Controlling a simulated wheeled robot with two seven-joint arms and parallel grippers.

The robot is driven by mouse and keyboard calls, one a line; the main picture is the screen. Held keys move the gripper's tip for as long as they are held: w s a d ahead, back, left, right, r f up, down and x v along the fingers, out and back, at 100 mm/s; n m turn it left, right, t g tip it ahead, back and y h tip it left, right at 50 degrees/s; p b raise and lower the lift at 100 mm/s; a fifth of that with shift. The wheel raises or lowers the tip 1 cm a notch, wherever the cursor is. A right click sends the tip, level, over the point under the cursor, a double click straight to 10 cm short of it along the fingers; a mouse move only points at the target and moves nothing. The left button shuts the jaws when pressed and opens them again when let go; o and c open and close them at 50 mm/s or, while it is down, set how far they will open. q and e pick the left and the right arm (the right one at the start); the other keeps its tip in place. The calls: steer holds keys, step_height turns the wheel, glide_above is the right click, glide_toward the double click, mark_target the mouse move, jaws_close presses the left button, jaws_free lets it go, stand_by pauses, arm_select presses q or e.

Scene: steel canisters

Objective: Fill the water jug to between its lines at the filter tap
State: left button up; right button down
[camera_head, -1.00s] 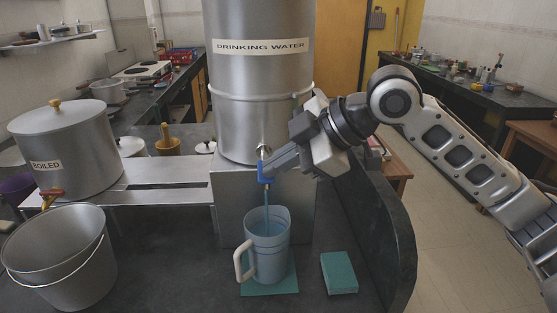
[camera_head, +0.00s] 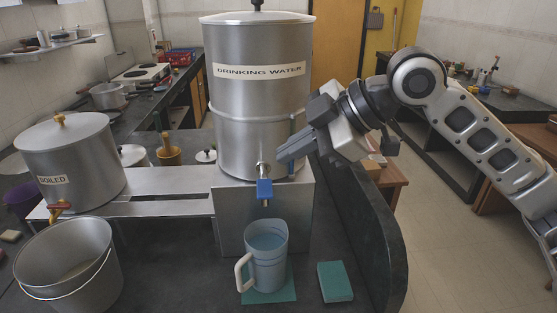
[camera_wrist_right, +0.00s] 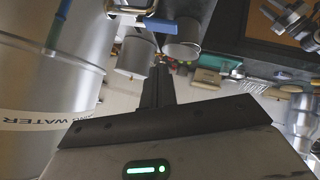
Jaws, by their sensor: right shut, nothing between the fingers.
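The jug (camera_head: 268,263), translucent blue with a white handle, stands upright on a green mat (camera_head: 270,296) below the filter tap. Water shows inside, but I cannot make out its lines or the level against them. The tap (camera_head: 264,188) with its blue lever is on the front of the steel canister marked DRINKING WATER (camera_head: 230,120). No stream shows under the spout. My right gripper (camera_head: 281,158) is shut and empty, right of and above the tap, apart from the lever and close to the canister's wall. It also shows in the right wrist view (camera_wrist_right: 156,95). My left gripper is out of view.
A green block (camera_head: 335,282) lies right of the jug. A steel bucket (camera_head: 70,265) and the BOILED pot (camera_head: 70,155) with its red-handled tap stand at the left. A curved dark counter wall (camera_head: 375,230) bounds the right side.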

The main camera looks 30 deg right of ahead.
steer(key=w+v, duration=0.1)
steer(key=v, duration=0.5)
steer(key=shift+d+r+b, duration=0.35)
steer(key=shift+d, duration=0.1)
